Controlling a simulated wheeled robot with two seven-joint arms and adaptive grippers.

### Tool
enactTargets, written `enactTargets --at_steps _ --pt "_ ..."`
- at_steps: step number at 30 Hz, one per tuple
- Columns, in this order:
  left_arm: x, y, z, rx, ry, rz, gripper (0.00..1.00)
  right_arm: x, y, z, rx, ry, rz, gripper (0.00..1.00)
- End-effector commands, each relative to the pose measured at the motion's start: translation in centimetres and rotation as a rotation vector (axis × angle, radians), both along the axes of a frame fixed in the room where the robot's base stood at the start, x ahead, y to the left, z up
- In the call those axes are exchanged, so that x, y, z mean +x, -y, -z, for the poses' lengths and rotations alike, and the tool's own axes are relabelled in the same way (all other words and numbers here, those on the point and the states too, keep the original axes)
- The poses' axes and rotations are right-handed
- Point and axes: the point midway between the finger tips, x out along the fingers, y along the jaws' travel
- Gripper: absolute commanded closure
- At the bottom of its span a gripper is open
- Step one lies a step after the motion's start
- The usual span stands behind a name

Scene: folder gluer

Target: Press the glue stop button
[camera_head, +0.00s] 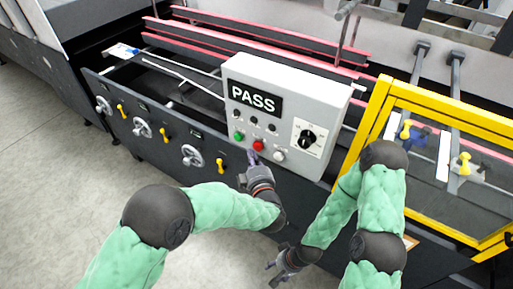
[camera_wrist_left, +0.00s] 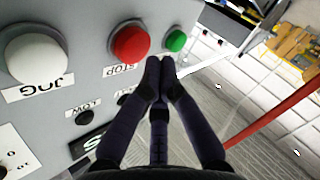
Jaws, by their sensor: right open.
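The red button (camera_head: 259,146) sits on the front of the grey control box (camera_head: 318,96), between a green button (camera_head: 239,135) and a white button (camera_head: 279,156). In the left wrist view the red button (camera_wrist_left: 130,43) has a STOP label (camera_wrist_left: 121,70) beside it. My left gripper (camera_head: 250,158) is just below the red button in the head view. Its fingertips (camera_wrist_left: 160,63) are together and empty. They appear close to the panel, beside the red and green (camera_wrist_left: 176,40) buttons; contact cannot be told. My right gripper (camera_head: 276,273) is low, open and empty, away from the box.
A black selector knob (camera_head: 306,137) and small dark knobs are also on the box, below a PASS sign (camera_head: 255,99). A yellow guard frame (camera_head: 377,105) stands at the right. Handwheels (camera_head: 192,155) and yellow levers (camera_head: 220,165) line the machine front. The floor at left is clear.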

Motion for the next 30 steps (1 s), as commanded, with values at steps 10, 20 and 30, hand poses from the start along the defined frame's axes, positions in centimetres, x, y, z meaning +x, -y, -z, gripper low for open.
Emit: enactTargets --at_steps 10,20,30 --pt "-0.7 -0.5 0.0 0.001 -0.001 -0.001 1.00 0.0 0.0 -0.2 0.000 0.000 0.000 0.42" --pt "-3.0 -2.2 0.0 0.001 0.000 0.000 1.00 0.0 0.0 -0.8 0.000 0.000 0.000 0.42" --pt "-4.0 -3.0 0.0 0.000 0.000 0.000 1.00 0.0 0.0 -1.0 0.000 0.000 0.000 0.42"
